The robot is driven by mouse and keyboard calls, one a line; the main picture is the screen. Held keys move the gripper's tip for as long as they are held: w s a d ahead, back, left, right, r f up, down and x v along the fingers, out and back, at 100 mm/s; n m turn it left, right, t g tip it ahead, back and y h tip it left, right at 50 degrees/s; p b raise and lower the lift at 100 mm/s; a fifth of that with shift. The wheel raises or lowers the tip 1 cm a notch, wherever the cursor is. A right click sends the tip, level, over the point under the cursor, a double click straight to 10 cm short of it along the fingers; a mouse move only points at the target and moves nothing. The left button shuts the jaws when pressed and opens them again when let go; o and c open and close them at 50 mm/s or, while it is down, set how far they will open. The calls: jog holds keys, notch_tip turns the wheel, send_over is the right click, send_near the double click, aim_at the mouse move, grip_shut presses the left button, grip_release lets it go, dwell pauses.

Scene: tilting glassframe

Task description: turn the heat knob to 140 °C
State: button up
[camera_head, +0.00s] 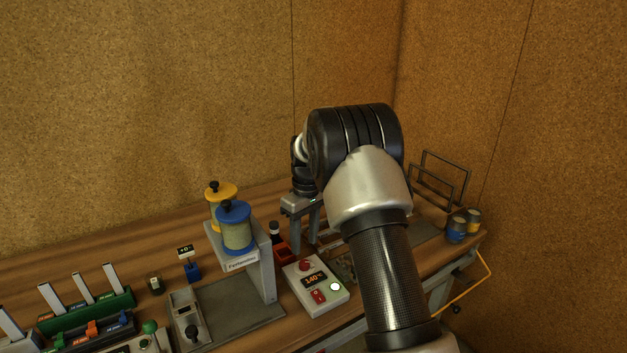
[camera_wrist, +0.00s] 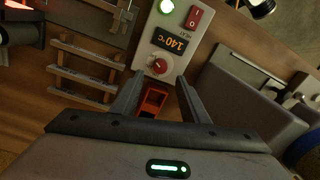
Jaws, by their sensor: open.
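A red rocker switch (camera_wrist: 195,19) and a lit, whitish-green button (camera_wrist: 167,6) share the box. My gripper (camera_wrist: 159,76) is open and empty, with its fingers on either side of the space before the knob. The knob's pointer is too small to read.
A small red-orange bin (camera_wrist: 153,101) lies below my fingers. A grey stand (camera_head: 262,268) with yellow and blue spools (camera_head: 234,228) is left of the box. A wooden rack (camera_wrist: 84,72) is at the wrist view's left. Cans (camera_head: 457,229) stand at the bench's right end.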

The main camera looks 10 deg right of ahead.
notch_tip(320, 180, up, 12)
jog(key=s+r+m+t+p, duration=0.1)
jog(key=s+r+m+t, duration=0.1)
jog(key=s+r, duration=0.7)
jog(key=shift+d+r+p, duration=0.15)
jog(key=shift+r+p, duration=0.15)
jog(key=shift+r, duration=0.55)
